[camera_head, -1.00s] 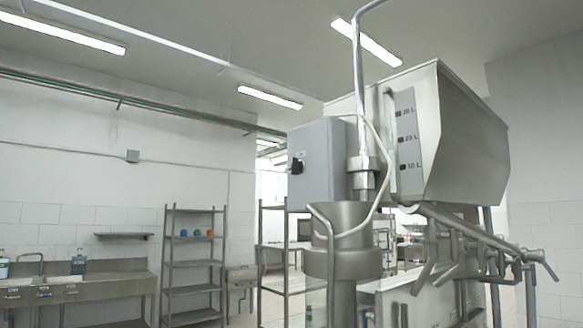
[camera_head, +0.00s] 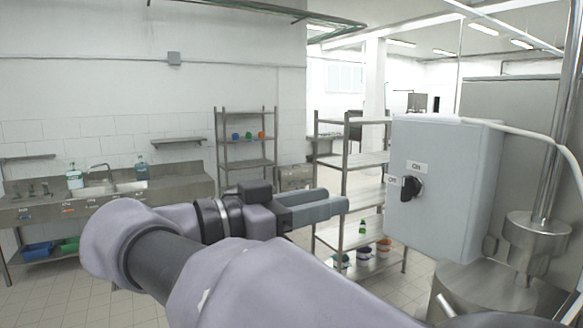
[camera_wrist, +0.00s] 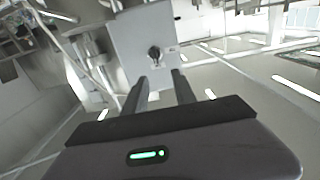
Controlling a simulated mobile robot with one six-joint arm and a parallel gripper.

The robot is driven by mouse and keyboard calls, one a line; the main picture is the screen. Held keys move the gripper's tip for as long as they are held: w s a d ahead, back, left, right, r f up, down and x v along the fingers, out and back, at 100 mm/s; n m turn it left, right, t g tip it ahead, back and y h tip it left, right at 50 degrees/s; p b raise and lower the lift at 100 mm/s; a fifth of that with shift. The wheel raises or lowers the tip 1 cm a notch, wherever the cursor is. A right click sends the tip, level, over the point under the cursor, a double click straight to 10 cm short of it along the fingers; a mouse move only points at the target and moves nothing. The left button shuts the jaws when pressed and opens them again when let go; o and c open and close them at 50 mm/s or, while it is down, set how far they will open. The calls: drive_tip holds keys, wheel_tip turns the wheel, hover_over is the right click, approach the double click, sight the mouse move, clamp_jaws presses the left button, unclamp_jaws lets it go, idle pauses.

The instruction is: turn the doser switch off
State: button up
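The doser switch (camera_head: 411,188) is a black rotary knob on the front of a grey control box (camera_head: 440,215). An ON label sits above it and an OFF label to its left. The knob looks near upright, leaning slightly; I cannot tell its exact setting. My gripper (camera_head: 345,204) is left of the box in the head view, apart from the knob, fingers pointing toward it. In the wrist view my gripper (camera_wrist: 160,85) has its two fingers spread with nothing between them. The switch (camera_wrist: 154,54) appears beyond the fingertips, roughly between them.
The steel filler funnel (camera_head: 535,235) and a vertical pipe (camera_head: 560,130) stand right of the box. A white cable runs from the box top. Steel shelving (camera_head: 345,165) stands behind my gripper, and a sink counter (camera_head: 105,190) is at the far left. Space before the box is clear.

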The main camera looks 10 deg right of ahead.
approach(403, 187)
drive_tip(key=p+x, duration=0.1)
drive_tip(key=x, duration=0.8)
drive_tip(key=shift+s, duration=0.2)
drive_tip(key=shift+w+d, duration=0.15)
drive_tip(key=shift+w, duration=0.15)
drive_tip(key=shift+s, duration=0.1)
clamp_jaws()
